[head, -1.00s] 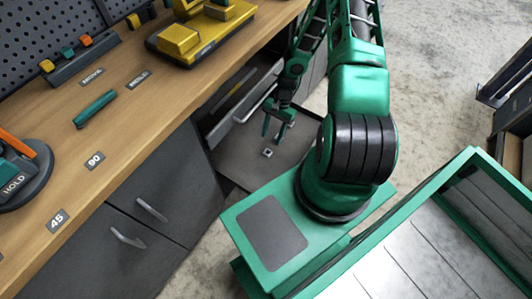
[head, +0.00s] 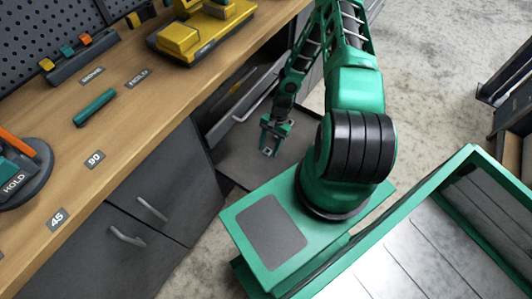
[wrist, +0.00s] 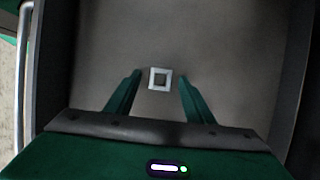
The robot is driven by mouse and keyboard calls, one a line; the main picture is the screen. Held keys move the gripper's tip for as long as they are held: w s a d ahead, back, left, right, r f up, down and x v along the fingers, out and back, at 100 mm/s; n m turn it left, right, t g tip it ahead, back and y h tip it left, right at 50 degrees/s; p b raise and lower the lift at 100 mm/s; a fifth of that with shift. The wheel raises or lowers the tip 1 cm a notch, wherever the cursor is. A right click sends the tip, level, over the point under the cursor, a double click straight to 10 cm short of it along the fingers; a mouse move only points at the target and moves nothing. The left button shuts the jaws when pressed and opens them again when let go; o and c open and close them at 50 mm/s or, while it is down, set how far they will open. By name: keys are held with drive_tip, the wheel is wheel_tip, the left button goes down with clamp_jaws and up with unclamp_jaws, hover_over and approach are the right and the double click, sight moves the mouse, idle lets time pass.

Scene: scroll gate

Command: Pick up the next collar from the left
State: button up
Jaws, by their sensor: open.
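One small pale square collar with a square hole shows in the wrist view (wrist: 160,70); it lies on the grey floor of an open drawer (head: 237,168). My gripper (wrist: 160,76) is open, with one green finger on each side of the collar and a gap on both sides. In the head view my gripper (head: 269,147) points down into the drawer, and the collar (head: 268,153) shows between the fingertips. I cannot tell how far the fingertips are above the drawer floor. No other collar shows in the drawer.
Drawer walls rise at both sides in the wrist view, with a metal handle bar (wrist: 24,75) at the left. The wooden bench (head: 130,115) holds a green bar (head: 95,108), a yellow device (head: 200,35) and a HOLD dial (head: 22,178).

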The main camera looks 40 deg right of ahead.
drive_tip(key=c, duration=1.2)
drive_tip(key=shift+o, duration=0.2)
drive_tip(key=shift+r, duration=0.1)
